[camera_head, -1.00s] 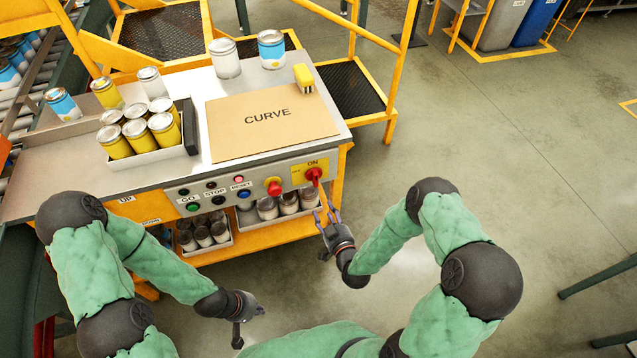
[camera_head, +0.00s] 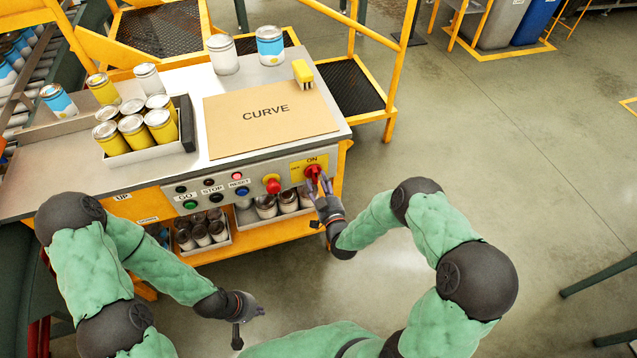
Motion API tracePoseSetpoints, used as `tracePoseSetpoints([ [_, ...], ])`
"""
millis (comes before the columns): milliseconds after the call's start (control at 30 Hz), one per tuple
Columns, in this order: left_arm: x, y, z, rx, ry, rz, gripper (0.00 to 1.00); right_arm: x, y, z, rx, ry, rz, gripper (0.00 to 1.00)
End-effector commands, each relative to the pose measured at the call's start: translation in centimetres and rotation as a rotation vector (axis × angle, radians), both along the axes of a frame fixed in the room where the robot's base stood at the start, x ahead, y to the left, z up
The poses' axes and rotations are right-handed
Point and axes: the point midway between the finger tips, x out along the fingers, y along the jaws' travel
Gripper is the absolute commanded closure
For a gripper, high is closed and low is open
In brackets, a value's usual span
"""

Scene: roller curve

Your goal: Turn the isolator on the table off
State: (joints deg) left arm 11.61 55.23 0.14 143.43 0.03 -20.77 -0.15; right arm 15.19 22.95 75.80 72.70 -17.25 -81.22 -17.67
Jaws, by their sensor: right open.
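The isolator is a red rotary handle (camera_head: 313,173) on a yellow plate (camera_head: 300,170) at the right end of the table's front panel. The word ON shows above the handle. My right gripper (camera_head: 320,187) is open, with its fingertips at the handle, one to each side of its lower part. I cannot tell whether they touch it. My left gripper (camera_head: 238,335) hangs empty in front of the table, low and far from the panel; I cannot tell how wide its fingers stand.
A red round button (camera_head: 272,185) sits just left of the isolator, with GO, STOP and RESET buttons further left. Cans in a tray (camera_head: 150,156) and a CURVE board (camera_head: 235,139) lie on the table (camera_head: 60,165).

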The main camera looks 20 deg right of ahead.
Motion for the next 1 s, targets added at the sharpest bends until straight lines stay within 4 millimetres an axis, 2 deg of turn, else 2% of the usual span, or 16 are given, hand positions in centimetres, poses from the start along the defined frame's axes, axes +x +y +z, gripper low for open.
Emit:
tracePoseSetpoints([
  [133,0.00,0.00,-0.28,0.000,0.000,0.000,1.00,0.95,0.07,-0.09,0.000,0.001,0.001,0.48],
  [433,0.00,0.00,-0.27,0.000,0.000,0.000,1.00,1.18,0.06,0.01,0.000,0.001,0.000,0.48],
  [467,0.00,0.00,-0.27,0.000,0.000,0.000,1.00,1.18,0.06,0.01,0.000,0.001,0.000,0.51],
  [633,0.00,0.00,-0.27,0.000,0.000,0.000,1.00,1.17,0.06,0.00,0.000,0.001,0.000,0.99],
  [1000,0.00,0.00,-0.46,0.000,0.000,0.000,1.00,1.17,0.05,-0.02,-0.032,0.000,0.000,1.00],
])
